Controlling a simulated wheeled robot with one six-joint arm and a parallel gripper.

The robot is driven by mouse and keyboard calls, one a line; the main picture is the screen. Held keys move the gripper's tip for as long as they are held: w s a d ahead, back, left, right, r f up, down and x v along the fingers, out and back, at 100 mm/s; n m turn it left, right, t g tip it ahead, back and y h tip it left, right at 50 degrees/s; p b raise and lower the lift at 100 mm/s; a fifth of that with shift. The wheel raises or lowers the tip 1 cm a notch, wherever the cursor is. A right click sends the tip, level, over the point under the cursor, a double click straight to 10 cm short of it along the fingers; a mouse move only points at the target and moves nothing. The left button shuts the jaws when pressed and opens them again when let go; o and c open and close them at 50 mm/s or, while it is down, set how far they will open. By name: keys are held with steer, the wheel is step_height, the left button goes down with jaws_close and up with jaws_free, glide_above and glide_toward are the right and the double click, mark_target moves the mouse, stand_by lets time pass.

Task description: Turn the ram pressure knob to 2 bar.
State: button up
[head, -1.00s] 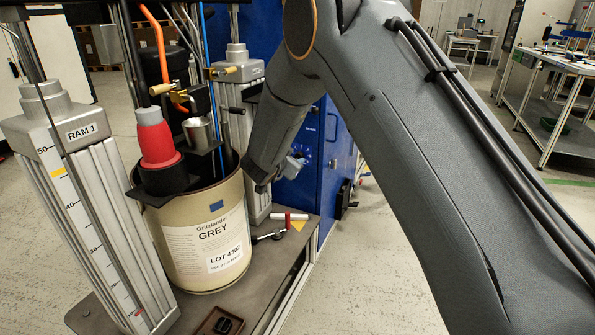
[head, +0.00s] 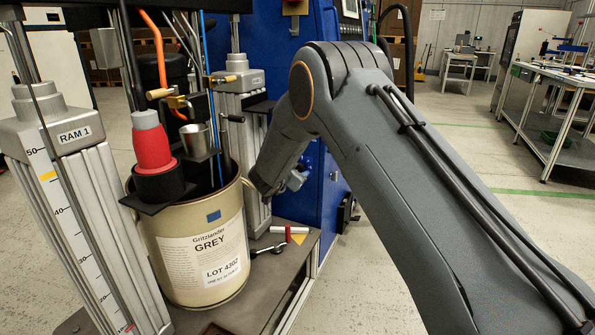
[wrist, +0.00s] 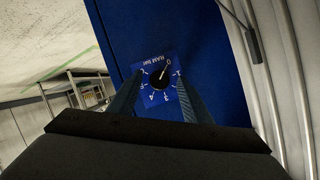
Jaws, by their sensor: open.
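The ram pressure knob (wrist: 159,77) is a small round black knob on a blue square dial plate (wrist: 150,92) marked "RAM bar", in the wrist view. The lettering appears upside down. A pale pointer mark on the knob points up and right, near the 0. My gripper (wrist: 159,84) is open, with one dark finger on each side of the dial plate. I cannot tell how far the fingertips are from the knob or whether they touch it.
The blue cabinet (head: 325,205) carries the dial. A beige drum (head: 205,265) labelled GREY stands beside the RAM 1 column (head: 75,150) on a dark bench top (head: 250,295). A crank handle and a red-white cylinder (head: 290,230) lie there.

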steer(key=c, duration=1.1)
steer(key=shift+o, duration=0.2)
steer(key=m, duration=0.1)
steer(key=m+y+b, duration=0.1)
steer(key=shift+d+f+m+t+y, duration=0.2)
steer(key=shift+m+t+y, duration=0.1)
steer(key=shift+t, duration=0.1)
steer(key=m+t+y+b, duration=0.1)
steer(key=m+b, duration=0.2)
steer(key=shift+d+f, duration=0.1)
steer(key=shift+f, duration=0.1)
steer(key=m+t+b, duration=0.1)
steer(key=m+b, duration=0.1)
steer(key=m+t+y+b, duration=0.1)
steer(key=m+b, duration=0.1)
steer(key=m, duration=0.1)
steer(key=shift+s+d+f+b, duration=0.1)
steer(key=shift+f+b, duration=0.1)
steer(key=shift+b, duration=0.1)
steer(key=shift+m+t+b, duration=0.7)
steer(key=shift+m+b, duration=0.7)
steer(key=shift+m, duration=0.6)
